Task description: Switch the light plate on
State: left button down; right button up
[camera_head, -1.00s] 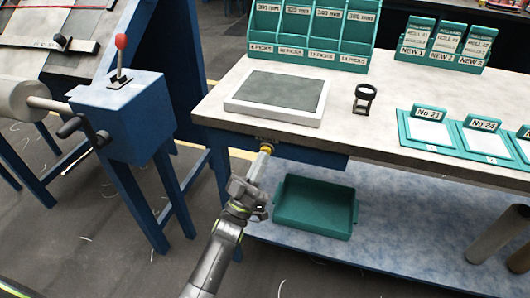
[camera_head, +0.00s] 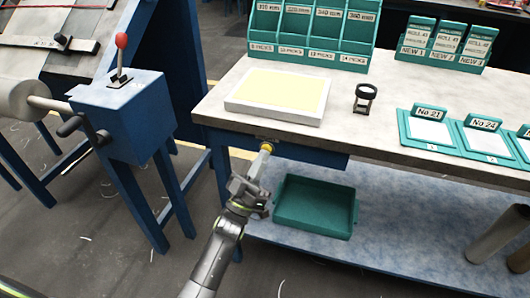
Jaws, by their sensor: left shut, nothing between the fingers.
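The light plate (camera_head: 284,93) lies on the left part of the table top. Its panel glows pale yellow inside a white frame. My left gripper (camera_head: 264,152) comes up from below and is shut, with its tip at the table's front edge, just below the plate. A small yellow part shows at the fingertips. A small dark fitting (camera_head: 267,141) sits on the table's front edge right by the tip; I cannot tell whether they touch. My right gripper is not in view.
On the table (camera_head: 357,139) stand a black magnifier (camera_head: 364,98), a teal pick rack (camera_head: 312,37), a teal card holder (camera_head: 443,47) and numbered teal trays (camera_head: 427,128). A teal bin (camera_head: 314,207) sits on the lower shelf. A blue box with a red-knobbed lever (camera_head: 121,41) stands left.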

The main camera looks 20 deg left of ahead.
pick_arm(q)
jog(key=shift+w+r, duration=0.15)
jog(key=shift+s+p, duration=0.25)
jog(key=shift+p, duration=0.05)
dwell(0.3)
jog(key=s+p, duration=0.3)
jog(key=s, duration=0.3)
dwell(0.3)
